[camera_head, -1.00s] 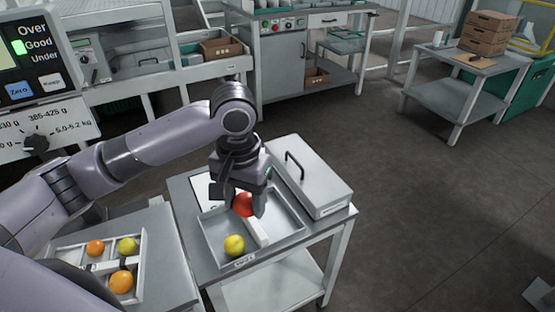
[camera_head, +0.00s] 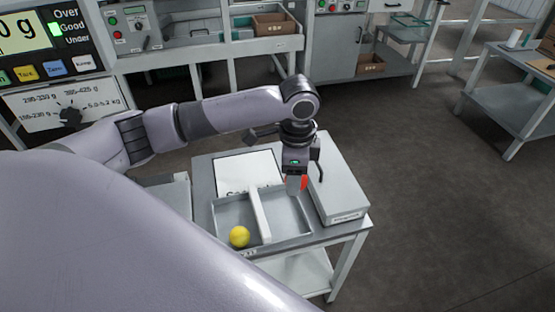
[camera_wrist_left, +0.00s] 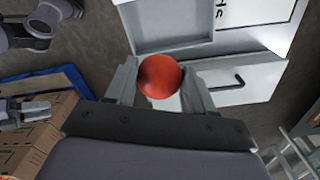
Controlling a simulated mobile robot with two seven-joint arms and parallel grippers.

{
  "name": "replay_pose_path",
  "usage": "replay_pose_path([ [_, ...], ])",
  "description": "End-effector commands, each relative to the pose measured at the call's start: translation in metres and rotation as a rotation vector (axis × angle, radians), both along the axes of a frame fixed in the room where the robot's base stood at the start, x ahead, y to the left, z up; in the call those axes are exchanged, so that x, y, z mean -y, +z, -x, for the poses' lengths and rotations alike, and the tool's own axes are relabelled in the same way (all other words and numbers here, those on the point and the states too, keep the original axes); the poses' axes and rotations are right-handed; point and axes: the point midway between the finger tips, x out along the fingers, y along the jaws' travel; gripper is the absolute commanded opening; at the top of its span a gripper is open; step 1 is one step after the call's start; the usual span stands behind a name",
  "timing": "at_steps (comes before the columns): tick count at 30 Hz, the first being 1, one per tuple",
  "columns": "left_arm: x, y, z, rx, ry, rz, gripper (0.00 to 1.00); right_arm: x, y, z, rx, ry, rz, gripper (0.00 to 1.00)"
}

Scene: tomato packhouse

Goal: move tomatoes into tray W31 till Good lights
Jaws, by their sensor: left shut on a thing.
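My left gripper (camera_head: 296,187) is shut on a red tomato (camera_head: 304,182), above the right compartment of a grey two-part tray (camera_head: 284,221). The tomato (camera_wrist_left: 160,76) also shows between the fingers in the left wrist view. A yellow tomato (camera_head: 239,236) lies in the tray's left compartment, near the front. A pale divider (camera_head: 261,214) separates the two parts. The label on the tray's front is too small to read. On the scale display (camera_head: 30,35), the green light beside Good (camera_head: 55,29) is lit.
A grey lidded box (camera_head: 338,190) with a dark handle stands close to the right of the tray. A white sign (camera_head: 246,172) lies behind it. My own arm covers the lower left.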

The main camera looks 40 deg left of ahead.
Motion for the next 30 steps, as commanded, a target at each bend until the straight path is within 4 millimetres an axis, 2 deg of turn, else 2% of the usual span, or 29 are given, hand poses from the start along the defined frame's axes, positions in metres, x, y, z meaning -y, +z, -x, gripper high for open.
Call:
replay_pose_path([
  [21,-0.050,-0.029,-0.025,-0.003,-1.144,-0.001,0.39,0.001,0.043,0.002,-0.004,-0.002,0.003,0.43],
  [30,-0.063,-0.037,-0.029,-0.002,-1.407,-0.001,0.39,0.001,0.050,0.002,-0.002,-0.003,0.004,0.43],
])
